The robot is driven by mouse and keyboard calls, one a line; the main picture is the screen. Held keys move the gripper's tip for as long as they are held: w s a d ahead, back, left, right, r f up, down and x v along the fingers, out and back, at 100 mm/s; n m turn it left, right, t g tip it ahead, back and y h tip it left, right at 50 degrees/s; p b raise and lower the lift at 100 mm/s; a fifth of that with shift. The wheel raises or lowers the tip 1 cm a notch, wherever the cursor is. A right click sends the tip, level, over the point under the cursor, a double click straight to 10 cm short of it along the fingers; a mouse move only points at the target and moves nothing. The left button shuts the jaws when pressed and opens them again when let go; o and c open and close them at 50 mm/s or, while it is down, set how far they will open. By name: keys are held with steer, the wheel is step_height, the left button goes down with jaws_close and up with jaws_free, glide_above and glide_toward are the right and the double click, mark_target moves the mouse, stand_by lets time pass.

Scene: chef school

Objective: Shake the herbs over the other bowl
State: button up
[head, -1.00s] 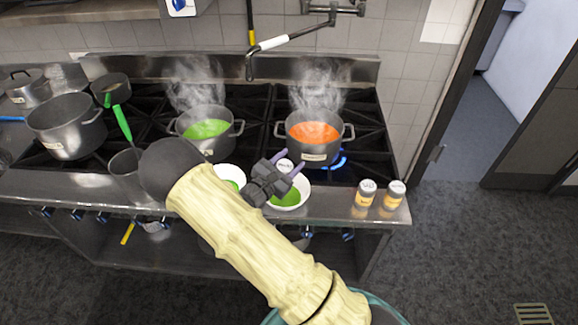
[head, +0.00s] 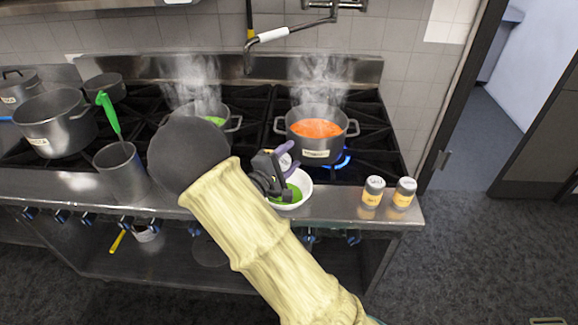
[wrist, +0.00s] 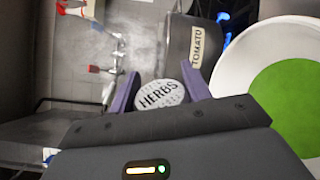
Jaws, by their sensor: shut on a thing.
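My gripper (head: 286,162) is shut on the herbs shaker (head: 284,147), which has a pale round lid. In the wrist view the lid reads HERBS (wrist: 158,97) and sits between the purple fingers (wrist: 160,88). The gripper is at the left rim of a white bowl (head: 308,186) of green soup (head: 288,195); whether it is above or beside the rim is unclear. This bowl fills the right of the wrist view (wrist: 229,88). No second bowl shows in the head view now, where my arm covers the counter to the left.
A steaming tomato pot (head: 317,148) stands behind the bowl over a blue flame. A green-soup pot (head: 226,112) is partly hidden by my arm. Two shakers (head: 373,190) (head: 404,193) stand on the counter at right. A metal container (head: 122,172) with a green-handled utensil stands at left.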

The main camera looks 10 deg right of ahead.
steer(key=shift+f+m+b, duration=0.2)
steer(key=shift+m+b, duration=0.6)
steer(key=shift+m, duration=0.4)
steer(key=m+b, duration=0.3)
steer(key=b, duration=0.3)
steer(key=m+b, duration=0.4)
steer(key=b, duration=0.4)
steer(key=shift+r, duration=0.1)
steer(key=shift+r+m+b, duration=0.15)
steer(key=shift+m+b, duration=0.15)
steer(key=shift+b, duration=0.25)
steer(key=shift+r, duration=0.15)
step_height(320, 180, down, 3)
steer(key=b, duration=0.4)
steer(key=shift+b, duration=0.3)
steer(key=shift+s, duration=0.15)
